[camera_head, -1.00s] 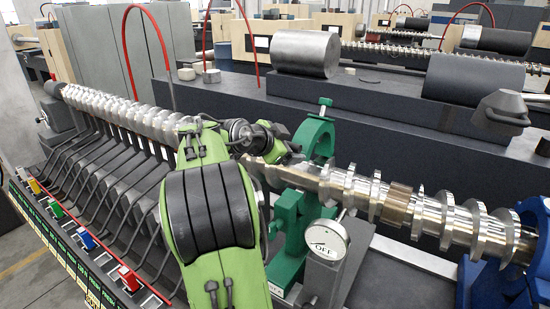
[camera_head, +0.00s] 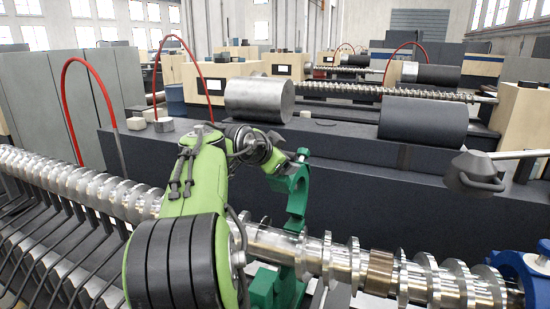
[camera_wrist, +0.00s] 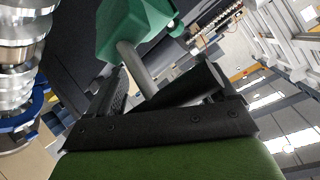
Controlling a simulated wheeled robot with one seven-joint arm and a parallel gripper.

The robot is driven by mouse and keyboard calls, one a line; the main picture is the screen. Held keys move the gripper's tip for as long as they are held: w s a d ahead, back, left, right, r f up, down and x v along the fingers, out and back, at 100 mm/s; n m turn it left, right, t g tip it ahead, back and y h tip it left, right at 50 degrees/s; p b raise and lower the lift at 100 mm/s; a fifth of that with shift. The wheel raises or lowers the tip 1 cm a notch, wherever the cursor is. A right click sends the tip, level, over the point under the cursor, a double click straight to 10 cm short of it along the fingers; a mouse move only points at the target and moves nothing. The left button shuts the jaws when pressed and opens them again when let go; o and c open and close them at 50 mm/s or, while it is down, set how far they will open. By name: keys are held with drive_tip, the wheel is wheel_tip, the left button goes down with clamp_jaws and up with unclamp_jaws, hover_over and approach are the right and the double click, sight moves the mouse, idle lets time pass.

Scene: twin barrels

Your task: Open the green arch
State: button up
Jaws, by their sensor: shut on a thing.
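The green arch (camera_head: 296,195) stands raised at the far side of the metal shaft (camera_head: 335,258), its curved upper part tilted up and back. Its green base (camera_head: 272,290) shows below the shaft. My gripper (camera_head: 287,165) is at the arch's upper end, partly hidden by my green arm. In the wrist view, the black fingers of my gripper (camera_wrist: 158,88) are shut around a grey rod (camera_wrist: 134,62) that sticks out of the green arch end (camera_wrist: 135,28). The hinge is hard to make out.
A dark machine bed with a silver cylinder (camera_head: 259,99) and a dark cylinder (camera_head: 423,121) lies behind the arch. A blue support (camera_head: 530,278) holds the shaft at right. Red hoses (camera_head: 88,80) arc at left. A grey hexagonal-headed part (camera_head: 474,172) juts in at right.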

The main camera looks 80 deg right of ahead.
drive_tip(key=shift+w+f, duration=0.15)
drive_tip(key=shift+w, duration=0.05)
drive_tip(key=o, duration=1.3)
drive_tip(key=shift+d, duration=0.1)
drive_tip(key=shift+c, duration=0.2)
drive_tip(key=shift+o, duration=0.4)
drive_tip(key=shift+s+d+f, duration=0.1)
drive_tip(key=shift+s+d, duration=0.05)
drive_tip(key=shift+d, duration=0.1)
drive_tip(key=v, duration=1.5)
drive_tip(key=shift+a+r, duration=0.25)
drive_tip(key=shift+a, duration=0.1)
